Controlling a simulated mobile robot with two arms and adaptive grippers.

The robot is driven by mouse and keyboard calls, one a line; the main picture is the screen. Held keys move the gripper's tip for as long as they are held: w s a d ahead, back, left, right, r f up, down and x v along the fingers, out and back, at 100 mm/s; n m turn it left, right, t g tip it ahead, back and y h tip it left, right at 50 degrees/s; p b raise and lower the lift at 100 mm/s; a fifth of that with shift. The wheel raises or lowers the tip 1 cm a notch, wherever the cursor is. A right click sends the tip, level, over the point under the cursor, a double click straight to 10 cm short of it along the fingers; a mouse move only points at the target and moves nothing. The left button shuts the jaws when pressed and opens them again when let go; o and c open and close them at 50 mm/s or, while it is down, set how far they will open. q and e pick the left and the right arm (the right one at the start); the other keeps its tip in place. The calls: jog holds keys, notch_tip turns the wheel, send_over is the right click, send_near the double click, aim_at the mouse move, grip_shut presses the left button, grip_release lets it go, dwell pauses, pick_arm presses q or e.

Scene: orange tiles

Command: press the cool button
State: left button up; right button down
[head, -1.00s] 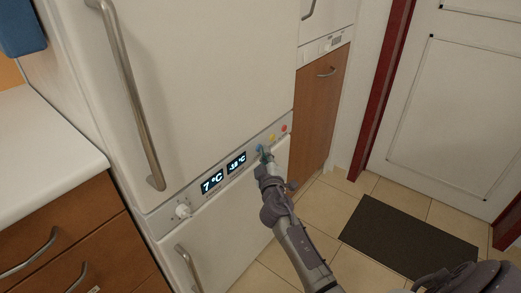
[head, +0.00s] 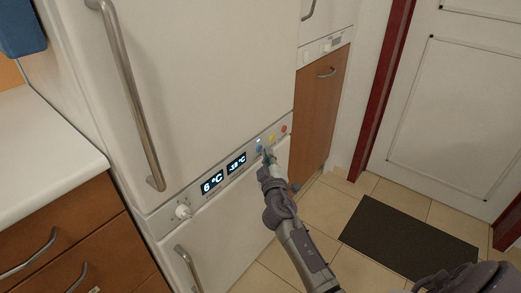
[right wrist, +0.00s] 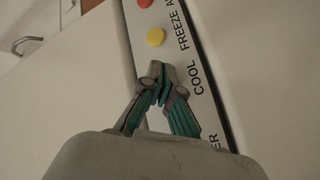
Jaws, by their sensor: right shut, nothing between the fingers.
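The control strip (head: 225,172) runs across the white fridge front, with a display (head: 212,183) reading 6 °C and another (head: 236,164) reading -18 °C. The blue cool button (head: 259,149) sits right of the displays, with a small white light above it. My right gripper (head: 266,156) is shut and empty, its tips at or very near the blue button. In the right wrist view the shut fingers (right wrist: 162,85) are beside the "COOL" label and hide the button; contact cannot be told. My left gripper is not in view.
A yellow button (head: 271,138) and a red button (head: 284,128) lie to the right on the strip. A white knob (head: 183,211) is at its left end. Metal door handles (head: 130,95) stick out from the fridge. A dark mat (head: 408,235) lies on the tiles.

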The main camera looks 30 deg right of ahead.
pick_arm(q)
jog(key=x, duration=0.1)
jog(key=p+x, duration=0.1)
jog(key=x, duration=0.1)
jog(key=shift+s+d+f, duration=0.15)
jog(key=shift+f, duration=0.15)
pick_arm(e)
jog(key=s, duration=0.1)
jog(key=s+d, duration=0.1)
jog(key=s, duration=0.1)
jog(key=s+d, duration=0.1)
jog(key=s, duration=0.1)
jog(key=shift+s+d, duration=0.15)
jog(key=shift+s, duration=0.1)
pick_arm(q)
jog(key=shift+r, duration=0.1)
